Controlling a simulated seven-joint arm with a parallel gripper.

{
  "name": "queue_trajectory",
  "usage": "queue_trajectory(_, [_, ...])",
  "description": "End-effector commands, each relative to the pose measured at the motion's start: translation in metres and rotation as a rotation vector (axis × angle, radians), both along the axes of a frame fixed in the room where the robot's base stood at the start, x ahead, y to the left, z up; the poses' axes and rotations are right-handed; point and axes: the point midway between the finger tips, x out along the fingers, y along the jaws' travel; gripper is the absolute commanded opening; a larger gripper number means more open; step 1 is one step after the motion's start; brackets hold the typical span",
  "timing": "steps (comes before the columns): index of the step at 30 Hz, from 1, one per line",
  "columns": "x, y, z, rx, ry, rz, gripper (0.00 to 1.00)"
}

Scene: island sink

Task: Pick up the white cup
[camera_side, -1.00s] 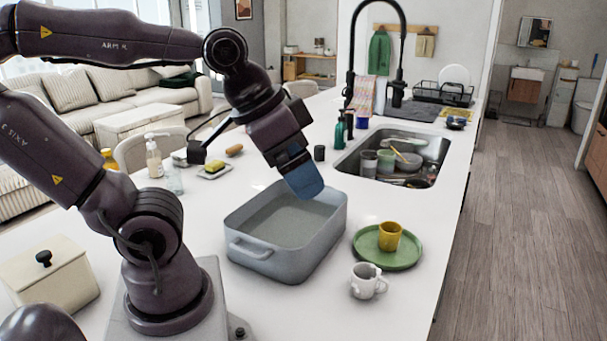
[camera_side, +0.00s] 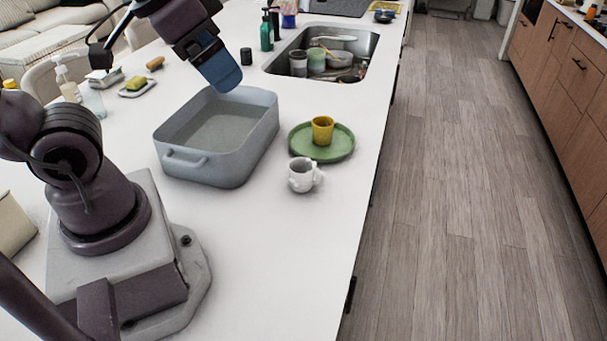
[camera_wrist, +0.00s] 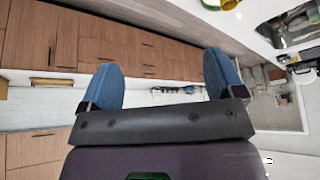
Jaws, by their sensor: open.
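The white cup (camera_side: 303,175) stands on the counter in the side view, in front of the green plate and right of the grey basin, with its handle towards the right. My gripper (camera_side: 222,75) is above the far rim of the basin, up and to the left of the cup and well apart from it. In the wrist view my gripper (camera_wrist: 165,80) shows two blue fingers spread wide with nothing between them. I cannot make out the white cup in the wrist view.
The grey basin (camera_side: 172,154) stands between my base and the cup. A yellow cup (camera_side: 322,130) sits on the green plate (camera_side: 340,150) just behind the white cup. The sink (camera_side: 368,48) with dishes lies farther back. Bare counter (camera_side: 300,240) lies in front of the cup.

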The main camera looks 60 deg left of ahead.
Motion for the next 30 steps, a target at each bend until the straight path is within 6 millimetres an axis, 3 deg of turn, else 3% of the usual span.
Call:
queue_trajectory(11, [0.002, 0.004, -0.006, 0.000, 0.030, 0.017, 0.92])
queue_trajectory(14, [0.008, 0.008, -0.020, 0.000, 0.110, 0.042, 0.92])
queue_trajectory(20, [0.043, 0.026, -0.054, 0.020, 0.301, 0.040, 0.92])
queue_trajectory(26, [0.085, 0.049, -0.099, 0.075, 0.445, -0.182, 0.92])
queue_trajectory(30, [0.113, 0.066, -0.141, 0.107, 0.515, -0.431, 0.92])
